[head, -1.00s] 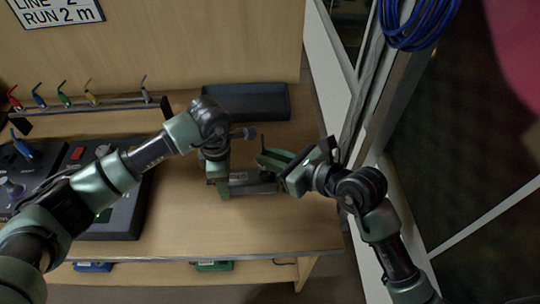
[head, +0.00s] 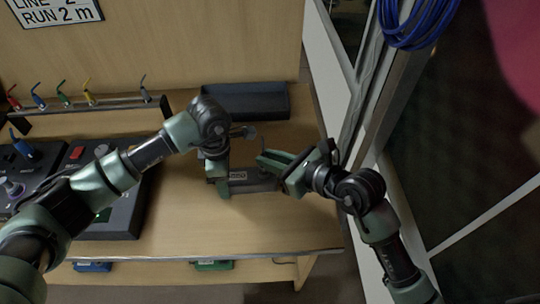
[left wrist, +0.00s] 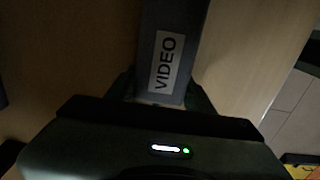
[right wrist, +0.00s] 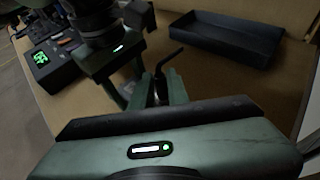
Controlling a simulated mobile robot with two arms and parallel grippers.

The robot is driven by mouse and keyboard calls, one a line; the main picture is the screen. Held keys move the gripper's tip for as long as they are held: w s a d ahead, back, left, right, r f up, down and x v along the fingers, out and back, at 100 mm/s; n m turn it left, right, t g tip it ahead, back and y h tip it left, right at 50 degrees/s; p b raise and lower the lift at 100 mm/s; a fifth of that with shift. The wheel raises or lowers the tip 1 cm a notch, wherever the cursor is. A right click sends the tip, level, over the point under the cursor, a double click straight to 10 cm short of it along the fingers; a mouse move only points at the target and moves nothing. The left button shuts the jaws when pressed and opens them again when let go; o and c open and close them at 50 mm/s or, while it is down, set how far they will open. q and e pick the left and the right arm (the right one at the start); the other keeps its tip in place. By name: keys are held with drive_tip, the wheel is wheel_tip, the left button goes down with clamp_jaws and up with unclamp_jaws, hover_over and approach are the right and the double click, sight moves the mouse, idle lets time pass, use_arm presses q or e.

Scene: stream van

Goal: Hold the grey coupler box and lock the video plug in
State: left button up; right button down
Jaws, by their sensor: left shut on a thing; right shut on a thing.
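The grey coupler box (head: 250,186) lies on the desk, its white label partly showing under the arms. In the left wrist view its VIDEO label (left wrist: 165,62) faces the camera. My left gripper (head: 220,186) is shut on the box, with a finger on each side in the left wrist view. How far the plug sits in the box is hidden.
A dark open tray (head: 245,104) lies behind the grippers. A rack with coloured plugs (head: 90,105) stands at the back left. Dark control panels (head: 120,215) lie left, under my left arm. Desk in front of the box is clear.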

drive_tip(key=shift+f, duration=0.9)
drive_tip(key=shift+w+d+n+g+y, duration=0.15)
drive_tip(key=shift+n+g+y, duration=0.25)
drive_tip(key=shift+n+g, duration=0.2)
drive_tip(key=shift+w+d+n+g+y, duration=0.1)
drive_tip(key=shift+w+n+g+y, duration=0.05)
drive_tip(key=shift+n+g+y, duration=0.35)
drive_tip(key=shift+n+g, duration=0.5)
drive_tip(key=shift+a, duration=0.1)
drive_tip(key=shift+y, duration=0.3)
drive_tip(key=n+g, duration=0.2)
drive_tip(key=shift+w+g+y, duration=0.25)
drive_tip(key=shift+g+y, duration=0.05)
drive_tip(key=shift+y, duration=0.1)
drive_tip(key=shift+n+g, duration=0.4)
drive_tip(key=shift+n, duration=0.2)
